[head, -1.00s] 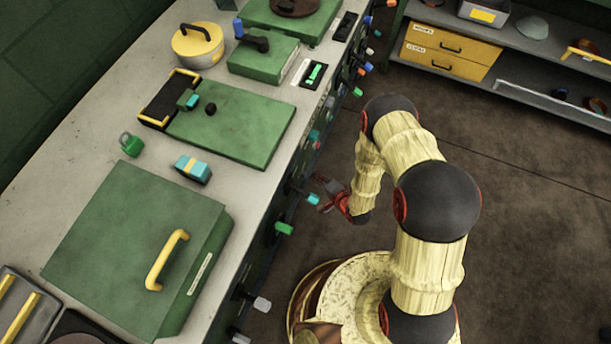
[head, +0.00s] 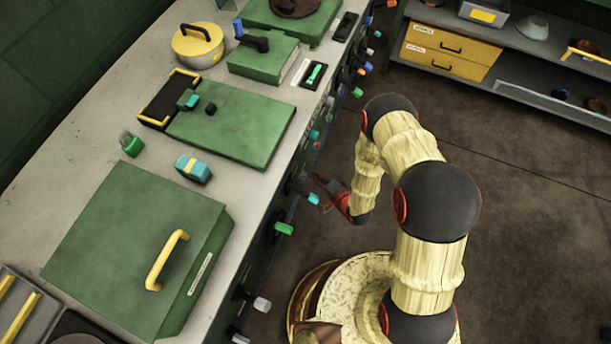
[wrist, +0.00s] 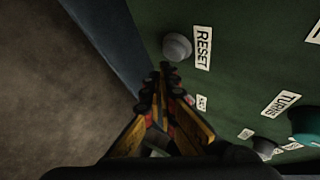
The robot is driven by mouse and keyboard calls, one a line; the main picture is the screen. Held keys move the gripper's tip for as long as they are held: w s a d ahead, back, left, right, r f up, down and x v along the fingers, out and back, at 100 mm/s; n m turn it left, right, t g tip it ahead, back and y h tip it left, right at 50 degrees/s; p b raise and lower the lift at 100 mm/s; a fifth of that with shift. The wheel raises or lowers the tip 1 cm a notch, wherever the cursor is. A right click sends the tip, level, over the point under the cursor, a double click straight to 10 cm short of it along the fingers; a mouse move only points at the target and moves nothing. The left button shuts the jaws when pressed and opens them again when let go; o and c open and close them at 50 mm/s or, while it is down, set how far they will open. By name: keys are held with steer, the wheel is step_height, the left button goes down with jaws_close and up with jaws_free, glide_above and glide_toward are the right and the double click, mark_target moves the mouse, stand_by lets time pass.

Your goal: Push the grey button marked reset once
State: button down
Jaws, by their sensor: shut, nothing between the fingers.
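The grey button (wrist: 176,46) is a round knob on the dark green panel, beside a white label reading RESET (wrist: 202,47) in the wrist view. My gripper (wrist: 163,76) is shut and empty. Its fingertips appear just below the button in that view; I cannot tell whether they touch the panel. I cannot make out the reset button in the head view.
A teal knob (wrist: 305,122) with a TURNS label (wrist: 281,103) and a smaller dark grey knob (wrist: 264,147) sit on the same panel. Coloured knobs, such as a green one (head: 284,229), stick out along the bench front. Open floor (head: 540,220) lies right of my arm.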

steer(key=shift+a, duration=0.15)
steer(key=shift+w+a, duration=0.15)
steer(key=shift+a, duration=0.15)
steer(key=shift+w+a, duration=0.1)
steer(key=shift+a, duration=0.2)
stand_by(0.9)
steer(key=shift+d, duration=0.1)
steer(key=shift+s+d, duration=0.25)
steer(key=shift+d, duration=0.4)
steer(key=shift+s+d, duration=0.3)
steer(key=shift+d, duration=0.5)
steer(key=shift+s+d, duration=0.25)
steer(key=shift+d, duration=0.5)
steer(key=shift+s+d, duration=0.3)
steer(key=shift+d, duration=0.5)
